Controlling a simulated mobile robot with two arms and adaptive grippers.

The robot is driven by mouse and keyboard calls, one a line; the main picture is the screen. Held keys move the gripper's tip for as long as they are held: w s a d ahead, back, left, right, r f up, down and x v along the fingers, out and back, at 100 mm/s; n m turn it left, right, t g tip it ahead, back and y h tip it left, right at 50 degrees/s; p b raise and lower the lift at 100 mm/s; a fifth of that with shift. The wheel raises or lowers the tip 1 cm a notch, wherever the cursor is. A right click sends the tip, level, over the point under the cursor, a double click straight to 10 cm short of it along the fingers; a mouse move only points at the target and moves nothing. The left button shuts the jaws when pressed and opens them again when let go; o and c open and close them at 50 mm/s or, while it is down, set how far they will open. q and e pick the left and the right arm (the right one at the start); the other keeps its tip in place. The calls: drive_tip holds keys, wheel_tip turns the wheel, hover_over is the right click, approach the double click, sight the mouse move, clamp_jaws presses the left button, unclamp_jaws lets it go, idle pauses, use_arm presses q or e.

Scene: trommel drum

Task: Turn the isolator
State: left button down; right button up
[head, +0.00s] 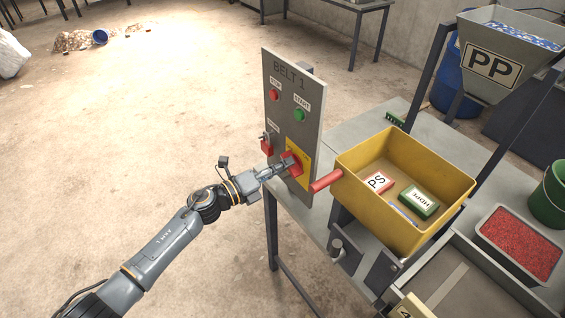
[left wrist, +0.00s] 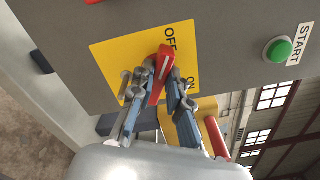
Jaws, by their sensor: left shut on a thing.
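The isolator is a red handle (left wrist: 160,74) on a yellow plate (left wrist: 110,58) marked OFF and ON. The plate also shows low on the grey BELT 1 panel (head: 293,110) in the head view. My left gripper (left wrist: 160,80) is shut on the red handle, one finger on each side of it. In the left wrist view one end of the handle lies close to the word OFF, and the ON mark is to its right, partly behind a finger. In the head view my left gripper (head: 284,167) covers part of the handle. My right gripper is not in view.
The panel has a green START button (head: 299,115), a red button (head: 274,95) and a small red item (head: 267,145) at its left edge. A yellow bin (head: 400,225) and a red bar (head: 327,181) stand close right of the handle.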

use_arm(q)
drive_tip(key=n+p, duration=0.1)
drive_tip(key=n, duration=0.4)
drive_tip(key=shift+f+n+p, duration=0.2)
drive_tip(key=shift+n+p, duration=0.2)
idle(0.4)
drive_tip(key=c, duration=1.3)
unclamp_jaws()
drive_tip(key=shift+f, duration=0.1)
